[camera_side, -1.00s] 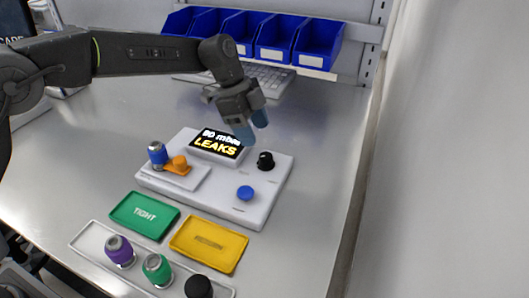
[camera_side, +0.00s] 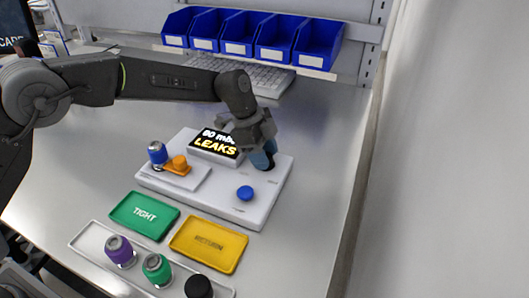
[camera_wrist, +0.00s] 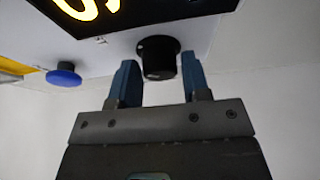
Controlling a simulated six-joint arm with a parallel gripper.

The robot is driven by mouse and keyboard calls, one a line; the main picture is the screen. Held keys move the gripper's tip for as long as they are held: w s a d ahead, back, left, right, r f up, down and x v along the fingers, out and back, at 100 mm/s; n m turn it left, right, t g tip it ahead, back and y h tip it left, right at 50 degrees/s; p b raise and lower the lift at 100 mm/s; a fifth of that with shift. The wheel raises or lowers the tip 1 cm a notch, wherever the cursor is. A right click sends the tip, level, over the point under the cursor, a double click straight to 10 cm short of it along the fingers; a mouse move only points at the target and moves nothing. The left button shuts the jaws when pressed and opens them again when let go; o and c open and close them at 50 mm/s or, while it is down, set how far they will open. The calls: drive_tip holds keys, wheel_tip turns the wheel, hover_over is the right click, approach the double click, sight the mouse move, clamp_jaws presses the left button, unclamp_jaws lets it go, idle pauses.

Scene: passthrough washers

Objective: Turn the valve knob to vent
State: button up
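The valve knob (camera_wrist: 159,62) is black and round, with a pale mark on its flange. It stands on the white test unit (camera_side: 215,196); in the side view my gripper hides it. My gripper (camera_wrist: 159,70) is pointed down at the unit's back right. In the wrist view its two blue fingers stand on either side of the knob, with thin gaps that suggest no firm grip. In the side view the fingertips (camera_side: 263,160) are close to the unit's top. The display (camera_side: 216,144) reads "LEAKS" in yellow under a white pressure figure.
A blue button (camera_side: 245,193) sits in front of my gripper. A blue-topped part (camera_side: 157,153) and an orange clamp (camera_side: 179,163) stand at left. Green (camera_side: 144,215) and yellow (camera_side: 208,245) trays and a rack with several washer parts lie in front. Blue bins (camera_side: 239,33) are behind.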

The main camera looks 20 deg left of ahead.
drive_tip(key=c, duration=0.6)
drive_tip(key=shift+o, duration=0.2)
drive_tip(key=shift+n, duration=0.3)
drive_tip(key=n+t, duration=0.1)
drive_tip(key=n, duration=0.2)
drive_tip(key=shift+s, duration=0.1)
drive_tip(key=n+t, duration=0.1)
drive_tip(key=n, duration=0.2)
drive_tip(key=shift+t+y, duration=0.3)
drive_tip(key=shift+t, duration=0.1)
drive_tip(key=n+y, duration=0.1)
drive_tip(key=n, duration=0.2)
drive_tip(key=n+t, duration=0.1)
drive_tip(key=n, duration=0.1)
drive_tip(key=shift+d+n+y, duration=0.1)
drive_tip(key=shift+n+y, duration=0.3)
drive_tip(key=n+y, duration=0.1)
drive_tip(key=n, duration=0.1)
drive_tip(key=n+y, duration=0.1)
drive_tip(key=n, duration=0.2)
drive_tip(key=shift+t, duration=0.3)
drive_tip(key=shift+n, duration=0.4)
